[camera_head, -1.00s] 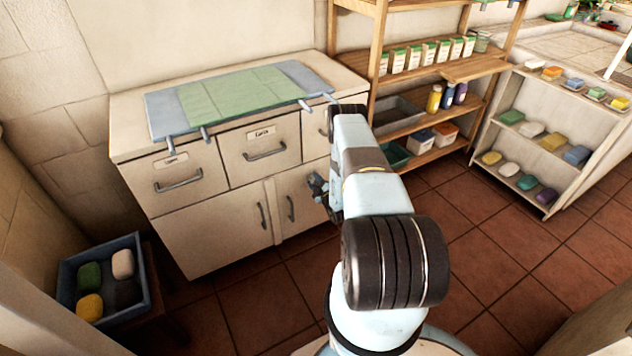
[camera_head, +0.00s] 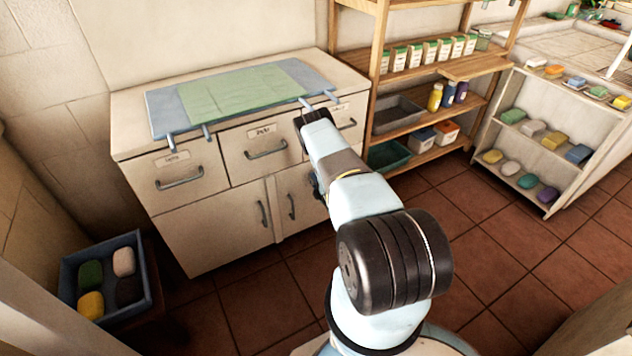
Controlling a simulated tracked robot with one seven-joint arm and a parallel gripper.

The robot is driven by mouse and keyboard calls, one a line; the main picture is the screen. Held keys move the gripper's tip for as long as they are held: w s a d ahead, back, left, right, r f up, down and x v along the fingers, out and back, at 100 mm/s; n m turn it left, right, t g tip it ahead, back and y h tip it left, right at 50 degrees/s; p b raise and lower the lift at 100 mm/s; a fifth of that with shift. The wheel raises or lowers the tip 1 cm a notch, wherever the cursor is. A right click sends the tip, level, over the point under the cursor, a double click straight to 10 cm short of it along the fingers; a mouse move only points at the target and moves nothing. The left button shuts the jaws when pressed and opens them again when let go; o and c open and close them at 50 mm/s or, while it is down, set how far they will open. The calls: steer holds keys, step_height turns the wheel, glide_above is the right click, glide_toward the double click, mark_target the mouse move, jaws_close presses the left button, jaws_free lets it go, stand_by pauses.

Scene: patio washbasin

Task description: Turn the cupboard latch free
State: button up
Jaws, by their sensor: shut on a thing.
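The cream cabinet (camera_head: 200,230) stands at the left with two cupboard doors below a row of drawers. The left door (camera_head: 215,228) and the right door (camera_head: 300,205) look closed, each with a dark upright handle. My gripper (camera_head: 316,185) shows only as a small dark part in front of the right door's right side, mostly behind my own arm. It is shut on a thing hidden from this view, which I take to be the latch. I cannot make out the latch itself or which way it is turned.
A blue mat with a green cloth (camera_head: 240,95) lies on the cabinet top. A blue crate of soaps (camera_head: 148,290) stands at the lower left. A wooden shelf (camera_head: 440,75) and a white soap shelf (camera_head: 545,140) stand at the right. The tiled floor (camera_head: 490,240) between is clear.

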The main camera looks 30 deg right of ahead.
steer(key=shift+s+a+f, duration=0.15)
steer(key=shift+a+f, duration=0.1)
steer(key=shift+a, duration=0.05)
steer(key=o, duration=0.7)
steer(key=shift+c, duration=0.2)
steer(key=shift+o, duration=1.4)
steer(key=shift+d+r, duration=0.1)
steer(key=shift+d, duration=0.05)
steer(key=s, duration=1.3)
steer(key=shift+s+d, duration=0.2)
steer(key=shift+s, duration=0.1)
